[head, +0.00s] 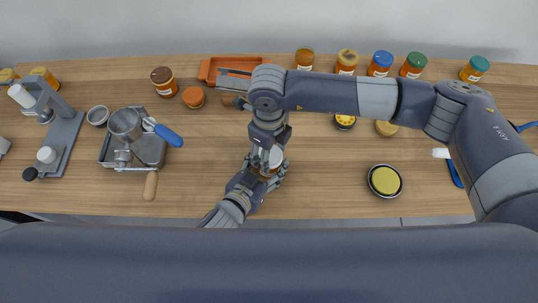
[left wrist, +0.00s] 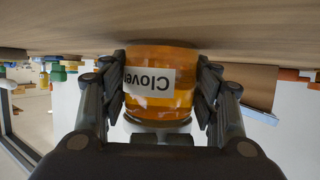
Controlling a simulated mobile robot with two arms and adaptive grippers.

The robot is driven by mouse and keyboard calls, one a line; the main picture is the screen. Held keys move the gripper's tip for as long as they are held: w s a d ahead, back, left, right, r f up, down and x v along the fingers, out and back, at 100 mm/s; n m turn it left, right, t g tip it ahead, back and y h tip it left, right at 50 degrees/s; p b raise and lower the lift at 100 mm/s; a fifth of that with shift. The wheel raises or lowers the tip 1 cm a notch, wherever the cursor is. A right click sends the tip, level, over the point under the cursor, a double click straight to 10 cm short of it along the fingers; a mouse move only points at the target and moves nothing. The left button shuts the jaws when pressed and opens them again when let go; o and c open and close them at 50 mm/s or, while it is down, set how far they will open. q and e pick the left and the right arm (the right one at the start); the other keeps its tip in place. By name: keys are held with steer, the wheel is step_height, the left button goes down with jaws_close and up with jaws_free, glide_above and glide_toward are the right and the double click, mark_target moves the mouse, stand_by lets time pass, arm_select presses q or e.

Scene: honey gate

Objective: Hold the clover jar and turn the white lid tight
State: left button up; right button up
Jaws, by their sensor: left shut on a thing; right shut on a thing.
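The clover jar (left wrist: 160,85) is amber with a white "Clover" label. In the left wrist view it appears upside down, with the wooden table along the top of the picture. My left gripper (left wrist: 160,100) is shut around the jar's sides; in the head view this gripper (head: 266,178) comes in from the lower left. The white lid (head: 276,156) shows as a pale patch on top of the jar. My right gripper (head: 266,143) points down from above and is shut on the lid. Its fingers hide much of the lid, so I cannot tell how it sits on the rim.
Several honey jars (head: 382,63) stand along the back edge. An orange tray (head: 210,68) lies behind my right gripper. A metal tray (head: 150,150) with a strainer is at left, beside a grey stand (head: 66,130). A round yellow-topped tin (head: 384,181) is at right. Bare table separates it from the jar.

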steer(key=m, duration=0.2)
steer(key=shift+f+m, duration=0.1)
steer(key=shift+m, duration=0.3)
steer(key=o, duration=1.3)
steer(key=n, duration=0.4)
steer(key=shift+n, duration=0.3)
steer(key=c, duration=1.3)
